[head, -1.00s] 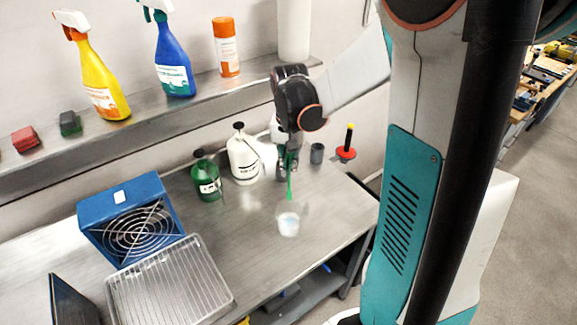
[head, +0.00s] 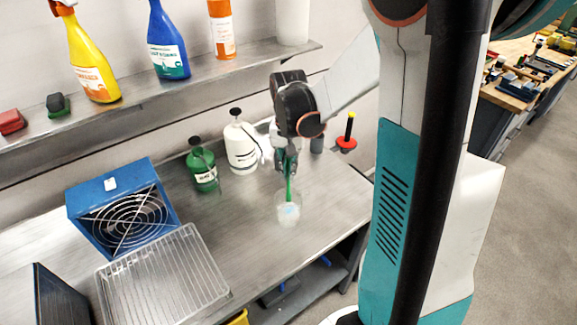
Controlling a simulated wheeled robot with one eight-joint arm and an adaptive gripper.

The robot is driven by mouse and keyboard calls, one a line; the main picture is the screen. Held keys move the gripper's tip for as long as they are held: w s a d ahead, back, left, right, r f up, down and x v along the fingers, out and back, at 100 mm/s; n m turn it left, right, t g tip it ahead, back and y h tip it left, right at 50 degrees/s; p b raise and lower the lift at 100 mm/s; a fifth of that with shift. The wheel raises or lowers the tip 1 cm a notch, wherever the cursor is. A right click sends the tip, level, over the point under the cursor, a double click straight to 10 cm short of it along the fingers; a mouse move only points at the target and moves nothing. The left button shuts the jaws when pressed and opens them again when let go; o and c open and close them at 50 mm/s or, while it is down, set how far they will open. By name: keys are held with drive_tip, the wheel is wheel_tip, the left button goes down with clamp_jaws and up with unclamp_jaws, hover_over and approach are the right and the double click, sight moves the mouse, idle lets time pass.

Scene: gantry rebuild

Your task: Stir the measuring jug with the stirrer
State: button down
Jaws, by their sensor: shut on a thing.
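The measuring jug (head: 288,212) is a small clear vessel with pale blue contents, upright on the metal bench. My gripper (head: 286,166) is above it, pointing down and shut on the green stirrer (head: 289,188). The stirrer hangs about upright, and its lower end reaches the jug's mouth. It looks to be inside the rim, but I cannot tell how deep it goes.
On the metal bench (head: 215,235) stand a green pump bottle (head: 203,172), a white pump bottle (head: 241,150), a grey cup (head: 317,143) and a red-based stand with a black post (head: 346,143). A blue fan box (head: 122,212) and wire rack (head: 163,280) lie left. A shelf with spray bottles runs behind.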

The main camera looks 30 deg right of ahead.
sight(288, 192)
drive_tip(key=shift+f+b, duration=3.3)
drive_tip(key=shift+f, duration=0.95)
